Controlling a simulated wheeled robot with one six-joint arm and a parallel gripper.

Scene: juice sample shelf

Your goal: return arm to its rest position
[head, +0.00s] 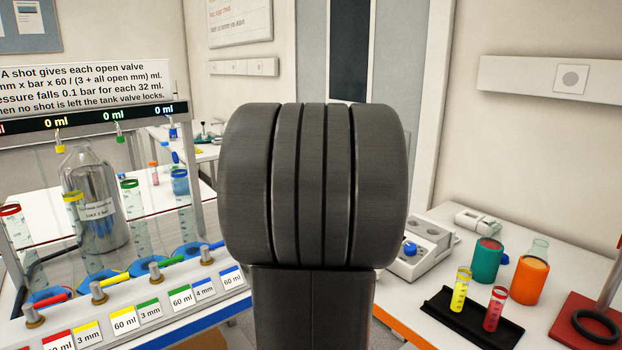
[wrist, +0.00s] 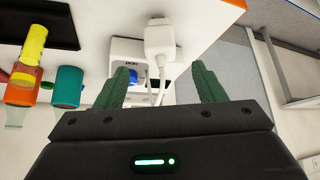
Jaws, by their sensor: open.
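My gripper (wrist: 160,88) shows in the wrist view with its two green fingers spread apart and nothing between them. Beyond the fingers, in the same view, is the edge of a white table with a white device and its cable. In the head view my own dark arm fills the middle of the picture and hides what is behind it. My gripper does not show in the head view.
At the left of the head view stands a bench with a metal tank (head: 92,205), coloured valves and a sign (head: 85,82). At the right, a white table (head: 440,310) holds a black tray (head: 455,318), a teal cup (head: 487,260), an orange cup (head: 529,280) and a white device (head: 420,250).

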